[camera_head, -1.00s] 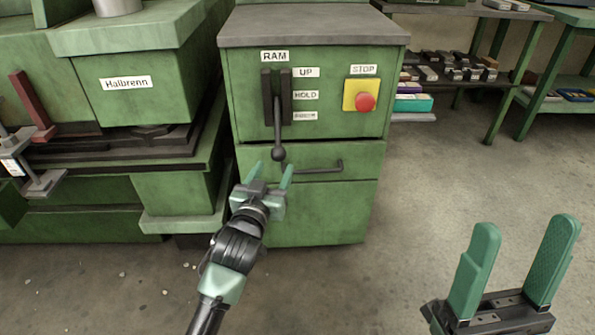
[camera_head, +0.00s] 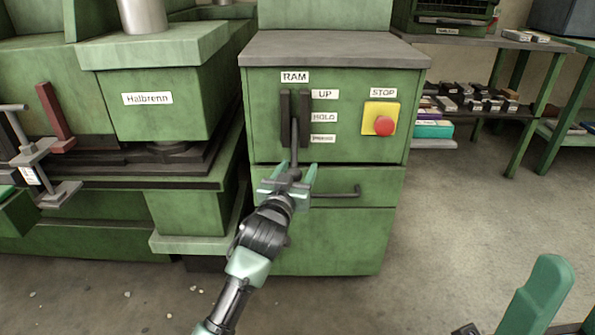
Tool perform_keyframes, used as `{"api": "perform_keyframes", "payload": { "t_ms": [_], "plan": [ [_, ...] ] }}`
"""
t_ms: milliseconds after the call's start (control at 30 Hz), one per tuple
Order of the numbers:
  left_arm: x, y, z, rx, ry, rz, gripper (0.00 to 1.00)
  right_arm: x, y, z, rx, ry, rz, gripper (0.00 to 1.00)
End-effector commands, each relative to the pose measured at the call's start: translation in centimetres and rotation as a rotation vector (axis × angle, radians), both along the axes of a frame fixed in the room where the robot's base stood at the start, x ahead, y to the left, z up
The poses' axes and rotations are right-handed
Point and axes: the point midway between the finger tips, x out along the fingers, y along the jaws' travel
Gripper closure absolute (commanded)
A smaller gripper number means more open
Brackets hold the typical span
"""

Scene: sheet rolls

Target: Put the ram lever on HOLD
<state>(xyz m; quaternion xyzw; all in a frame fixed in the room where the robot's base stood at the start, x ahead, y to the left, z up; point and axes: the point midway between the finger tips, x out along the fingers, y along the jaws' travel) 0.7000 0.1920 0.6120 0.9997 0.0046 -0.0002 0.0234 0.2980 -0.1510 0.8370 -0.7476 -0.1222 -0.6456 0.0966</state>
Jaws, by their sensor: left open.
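The ram lever (camera_head: 295,143) is a dark rod in a black vertical slot under the RAM label, on the front of a green cabinet. It hangs downward, and its knob end sits lowest, below the bottom label. The HOLD label (camera_head: 324,118) is the middle one, between UP (camera_head: 325,94) and a lower label too blurred to read. My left gripper (camera_head: 295,174) is open, with its green fingers on either side of the lever's lower end. The gripper partly hides the knob; I cannot tell whether they touch. Part of my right gripper (camera_head: 537,298) shows at the bottom right; its other finger is mostly cut off.
A red STOP button (camera_head: 384,125) on a yellow plate is right of the lever. A green machine labelled Halbrenn (camera_head: 148,98) stands at left. Open floor (camera_head: 460,215) is at right.

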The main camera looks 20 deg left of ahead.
Motion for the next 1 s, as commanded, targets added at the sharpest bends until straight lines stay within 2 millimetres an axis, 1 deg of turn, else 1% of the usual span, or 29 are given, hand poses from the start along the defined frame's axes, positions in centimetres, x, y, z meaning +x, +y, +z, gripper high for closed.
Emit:
{"api": "perform_keyframes", "payload": {
  "t_ms": [33, 67, 100, 167, 200, 233, 267, 1000],
  "plan": [
    [-0.01, 0.00, 0.01, 0.000, 0.000, 0.000, 0.44, -0.01, 0.00, 0.01, 0.000, 0.000, 0.000, 0.35],
    [-0.02, 0.00, 0.01, 0.000, 0.000, 0.000, 0.49, -0.01, 0.00, 0.01, 0.000, 0.000, 0.000, 0.35],
    [-0.02, 0.00, 0.01, 0.000, 0.000, 0.000, 0.60, -0.01, 0.00, 0.01, 0.000, 0.000, 0.000, 0.35],
    [-0.02, 0.00, 0.00, 0.000, 0.000, 0.000, 0.77, -0.01, 0.01, 0.01, 0.000, 0.000, 0.000, 0.35],
    [-0.03, 0.00, 0.00, 0.000, 0.000, 0.000, 0.88, -0.01, 0.01, 0.01, 0.000, 0.000, 0.000, 0.35],
    [-0.03, 0.00, 0.00, 0.000, 0.000, 0.000, 0.96, -0.01, 0.01, 0.02, 0.000, 0.000, 0.000, 0.35],
    [-0.03, 0.00, 0.00, 0.000, 0.000, 0.000, 1.00, -0.01, 0.01, 0.01, 0.000, 0.000, 0.000, 0.35],
    [-0.05, -0.02, -0.03, 0.000, 0.000, 0.000, 1.00, -0.01, 0.01, 0.00, 0.000, 0.000, 0.000, 0.35]
  ]
}}
